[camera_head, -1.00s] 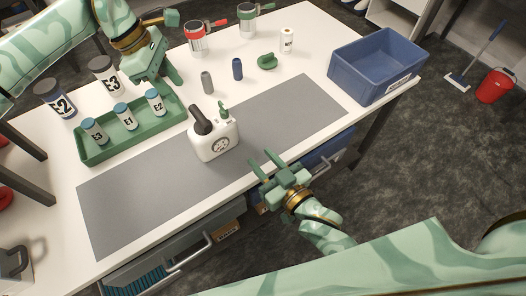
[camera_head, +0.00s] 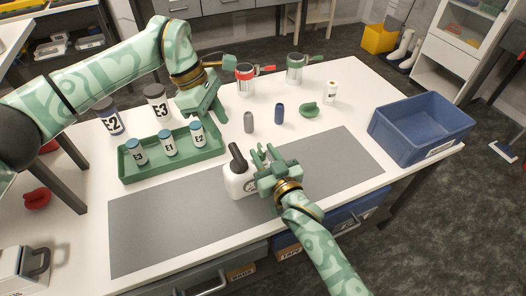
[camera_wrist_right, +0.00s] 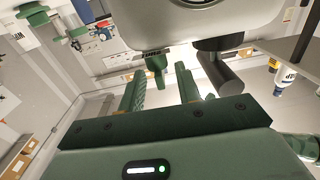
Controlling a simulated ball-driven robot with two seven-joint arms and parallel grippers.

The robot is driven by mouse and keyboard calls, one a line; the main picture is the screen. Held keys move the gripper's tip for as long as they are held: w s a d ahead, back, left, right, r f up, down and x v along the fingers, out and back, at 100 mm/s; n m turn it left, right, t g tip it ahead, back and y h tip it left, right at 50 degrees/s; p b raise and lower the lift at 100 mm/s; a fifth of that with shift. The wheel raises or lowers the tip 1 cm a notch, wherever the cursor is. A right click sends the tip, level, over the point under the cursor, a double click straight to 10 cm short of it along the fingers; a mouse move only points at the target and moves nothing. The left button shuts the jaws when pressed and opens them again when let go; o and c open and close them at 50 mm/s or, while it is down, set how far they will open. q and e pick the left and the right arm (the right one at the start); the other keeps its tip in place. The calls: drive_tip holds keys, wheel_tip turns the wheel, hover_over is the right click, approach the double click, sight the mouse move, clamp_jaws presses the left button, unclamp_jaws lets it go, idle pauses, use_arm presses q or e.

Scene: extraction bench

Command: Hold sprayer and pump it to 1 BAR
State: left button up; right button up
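The white sprayer (camera_head: 236,184) with a dark pump handle (camera_head: 238,156) stands upright on the grey mat. My right gripper (camera_head: 264,151) is open, close to the sprayer's right side, and hides part of its body and gauge. The right wrist view shows the sprayer's white body (camera_wrist_right: 205,18) upside down, with the dark handle (camera_wrist_right: 218,66) and a green nozzle part (camera_wrist_right: 156,64). The two fingers are apart with nothing seen between them; contact with the sprayer cannot be told. My left gripper (camera_head: 208,113) hangs over the green tray's right end; its opening is unclear.
The green tray (camera_head: 150,176) holds small labelled bottles. Gray (camera_head: 249,122) and blue (camera_head: 279,114) cylinders and a green object (camera_head: 309,110) stand behind the mat. A blue crate (camera_head: 420,138) is at right. The grey mat (camera_head: 160,232) has free room on both sides.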

drive_tip(key=shift+w+a, duration=0.2)
drive_tip(key=shift+w, duration=0.35)
clamp_jaws()
idle(0.5)
